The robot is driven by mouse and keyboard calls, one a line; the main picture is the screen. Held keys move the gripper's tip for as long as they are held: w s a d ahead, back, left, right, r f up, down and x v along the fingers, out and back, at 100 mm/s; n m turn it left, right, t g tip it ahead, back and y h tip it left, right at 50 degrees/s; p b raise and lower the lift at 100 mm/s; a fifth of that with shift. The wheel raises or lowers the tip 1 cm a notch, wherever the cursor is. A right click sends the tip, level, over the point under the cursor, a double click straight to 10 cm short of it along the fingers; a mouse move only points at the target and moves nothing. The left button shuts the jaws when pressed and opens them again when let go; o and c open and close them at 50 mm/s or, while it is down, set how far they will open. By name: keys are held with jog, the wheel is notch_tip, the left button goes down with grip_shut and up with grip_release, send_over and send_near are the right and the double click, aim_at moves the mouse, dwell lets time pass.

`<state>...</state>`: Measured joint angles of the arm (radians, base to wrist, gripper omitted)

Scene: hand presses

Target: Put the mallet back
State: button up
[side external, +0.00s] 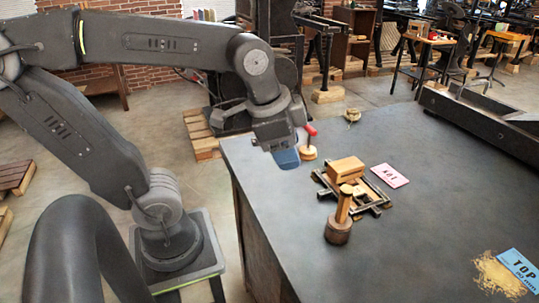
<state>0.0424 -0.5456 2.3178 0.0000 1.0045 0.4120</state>
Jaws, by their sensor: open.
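The mallet (339,231) appears to be the wooden piece with a dark round head standing head down on the grey table, its handle pointing up. It is in front of a small dark metal frame (372,209), and its handle overlaps the frame in this view. A wooden block (346,167) sits on the frame. My gripper (286,160), with a blue end, hangs over the table's far left part, left of the frame and apart from the mallet. It is open, and I see nothing held in it. The gap between the fingers is hard to see.
A red-handled tool with a wooden base (308,152) stands close to the right of my gripper. A pink card (390,175) lies right of the frame. A blue "TOP" card (519,268) and a sawdust-like pile (497,276) are at front right. The table's middle right is clear.

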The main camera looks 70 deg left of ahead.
jog(key=s+n, duration=0.1)
jog(key=s+f+n+t, duration=0.1)
jog(key=n, duration=0.1)
jog(key=s+a+f+n, duration=0.1)
jog(key=n, duration=0.1)
jog(key=shift+s, duration=0.15)
